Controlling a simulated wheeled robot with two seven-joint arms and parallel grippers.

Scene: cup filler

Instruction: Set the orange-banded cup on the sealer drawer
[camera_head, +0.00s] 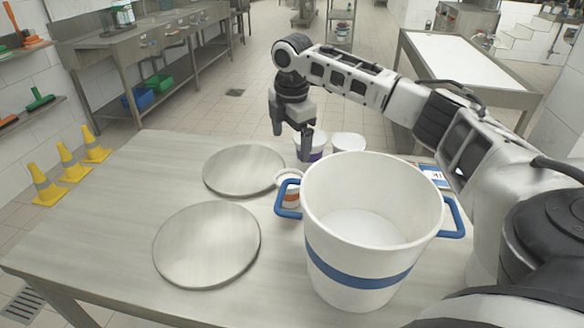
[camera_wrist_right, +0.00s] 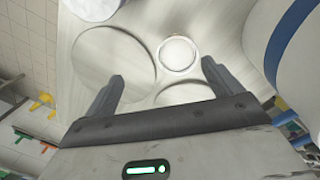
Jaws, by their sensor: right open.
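My right gripper (camera_head: 292,138) is open and empty above the table, beyond the orange-banded cup in the head view. Its spread fingers also show in the wrist view (camera_wrist_right: 163,82), apart from the cup. I cannot make out a sealer drawer. My left gripper is out of view.
A large white pot (camera_head: 360,276) with a blue band stands close beside the cup. A purple-banded cup (camera_head: 316,156) and a white cup (camera_head: 348,142) stand behind. Two flat metal discs (camera_head: 244,169) (camera_head: 207,245) lie to the left. The table's left part is clear.

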